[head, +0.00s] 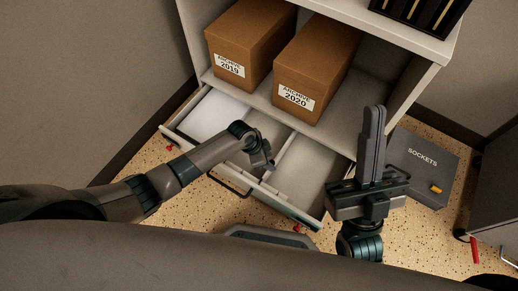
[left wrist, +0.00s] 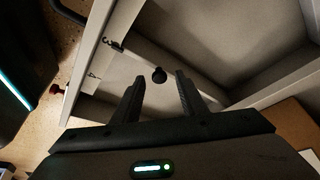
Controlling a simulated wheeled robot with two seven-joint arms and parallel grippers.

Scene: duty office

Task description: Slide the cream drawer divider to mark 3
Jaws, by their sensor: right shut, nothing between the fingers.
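The open drawer (head: 289,205) sticks out of the cabinet's bottom. A cream divider (head: 283,151) crosses it; a pale cross strip (left wrist: 137,58) also shows in the left wrist view. My right gripper (head: 374,112) is shut and empty, pointing up right of the drawer.
Two brown archive boxes, 2019 (head: 243,42) and 2020 (head: 315,68), stand on the shelf above the drawer. A dark sockets case (head: 420,165) lies on the floor at right. The left wall (head: 90,70) is close to the drawer.

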